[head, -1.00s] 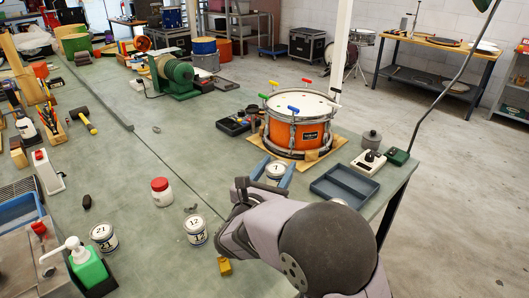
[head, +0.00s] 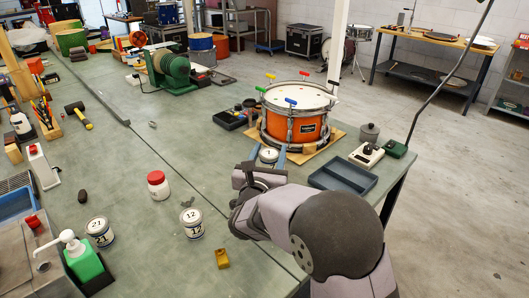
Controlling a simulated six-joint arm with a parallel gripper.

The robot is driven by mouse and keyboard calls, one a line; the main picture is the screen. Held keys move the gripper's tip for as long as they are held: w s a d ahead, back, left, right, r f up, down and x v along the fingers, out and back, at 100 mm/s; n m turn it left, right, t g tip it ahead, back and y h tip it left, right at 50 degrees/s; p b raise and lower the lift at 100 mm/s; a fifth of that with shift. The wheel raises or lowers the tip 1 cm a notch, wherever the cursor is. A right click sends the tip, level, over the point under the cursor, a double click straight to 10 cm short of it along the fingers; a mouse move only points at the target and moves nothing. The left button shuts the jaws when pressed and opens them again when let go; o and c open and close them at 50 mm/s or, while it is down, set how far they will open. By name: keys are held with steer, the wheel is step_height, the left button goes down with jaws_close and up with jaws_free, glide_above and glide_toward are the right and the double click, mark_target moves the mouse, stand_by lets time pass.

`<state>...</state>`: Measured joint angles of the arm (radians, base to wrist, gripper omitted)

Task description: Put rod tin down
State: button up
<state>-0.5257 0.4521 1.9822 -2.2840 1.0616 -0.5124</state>
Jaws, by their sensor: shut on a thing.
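The rod tin (head: 268,155), a small white tin with a dark mark on its face, is between the blue fingers of my gripper (head: 268,160), which is shut on it. The tin appears just in front of the orange drum (head: 296,115) and its wooden board (head: 325,147). My wrist hides its lower part, so I cannot tell whether it touches the bench. Two similar white tins stand on the bench, one marked 12 (head: 193,224) and one marked 21 (head: 99,231).
A blue-grey tray (head: 343,179) lies right of my gripper, near the bench edge. A white control box (head: 366,155) and grey pot (head: 369,133) stand beyond it. Bench around the jar is mostly clear.

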steer(key=shift+f, duration=4.65)
steer(key=shift+f, duration=0.2)
steer(key=o, duration=1.1)
steer(key=shift+o, duration=0.2)
steer(key=shift+r, duration=0.1)
steer(key=shift+r+p, duration=0.15)
steer(key=shift+p, duration=0.2)
steer(key=s, duration=0.4)
steer(key=s+a+b, duration=0.1)
steer(key=s, duration=0.3)
steer(key=s+a+b, duration=0.1)
steer(key=s, duration=0.3)
steer(key=shift+a, duration=0.2)
steer(key=shift+w+d, duration=0.1)
steer(key=shift+d, duration=0.05)
